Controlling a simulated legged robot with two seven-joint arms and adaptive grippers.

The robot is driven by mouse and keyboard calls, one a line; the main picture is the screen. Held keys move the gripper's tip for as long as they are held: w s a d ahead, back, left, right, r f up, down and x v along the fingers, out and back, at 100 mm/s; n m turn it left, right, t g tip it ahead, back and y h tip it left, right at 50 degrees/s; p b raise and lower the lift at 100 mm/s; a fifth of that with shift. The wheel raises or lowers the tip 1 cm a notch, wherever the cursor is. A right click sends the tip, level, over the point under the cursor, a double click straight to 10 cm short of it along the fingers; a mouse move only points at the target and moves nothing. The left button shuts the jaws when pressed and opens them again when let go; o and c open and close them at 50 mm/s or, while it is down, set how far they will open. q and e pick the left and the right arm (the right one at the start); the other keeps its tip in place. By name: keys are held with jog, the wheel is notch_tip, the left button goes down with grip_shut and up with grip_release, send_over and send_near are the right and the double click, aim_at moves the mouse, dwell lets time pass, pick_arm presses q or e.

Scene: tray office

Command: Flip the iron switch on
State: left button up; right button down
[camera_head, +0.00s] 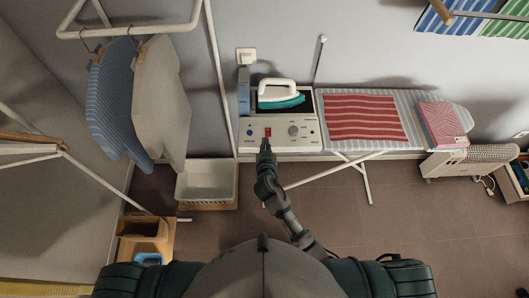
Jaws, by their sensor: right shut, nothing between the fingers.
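The iron (277,94) is white with a teal base and rests on the grey iron station (305,143), at the left end of the ironing board. On the station's front panel is a small red switch (268,131), with a round knob (293,131) to its right and a small blue button to its left. My right gripper (265,144) is shut and empty, with its tips just below the red switch. Whether the tips touch it I cannot tell. The switch's position is too small to read. My left gripper is not in view.
A white heater (470,160) stands beyond. A white basket (207,181) sits below left, and a clothes rack with hanging garments stands at the left.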

jog(key=s+d+f+n+g+b, duration=0.1)
jog(key=s+d+f+g, duration=0.3)
jog(key=f, duration=0.8)
jog(key=s+d+f+n+g+y+b, duration=0.1)
jog(key=s+d+f, duration=0.1)
jog(key=s+f, duration=0.7)
jog(key=s+d+f+n+g+b, duration=0.1)
jog(key=s+d+f+g, duration=0.15)
jog(key=f, duration=1.15)
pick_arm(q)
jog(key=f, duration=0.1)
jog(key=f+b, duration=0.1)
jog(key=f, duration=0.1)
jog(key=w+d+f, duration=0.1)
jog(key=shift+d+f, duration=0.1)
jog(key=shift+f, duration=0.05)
pick_arm(e)
jog(key=s+d+f+g, duration=0.2)
jog(key=s+d+f, duration=0.3)
jog(key=s, duration=0.6)
jog(key=s+d+f+g, duration=0.2)
jog(key=s+d+f, duration=0.3)
jog(key=s+f, duration=0.3)
jog(key=s+d+f+g+h, duration=0.1)
jog(key=s+d+f, duration=0.5)
jog(key=s, duration=0.8)
jog(key=shift+f+m+g, duration=0.25)
jog(key=shift+m+g, duration=0.15)
jog(key=shift+g, duration=0.05)
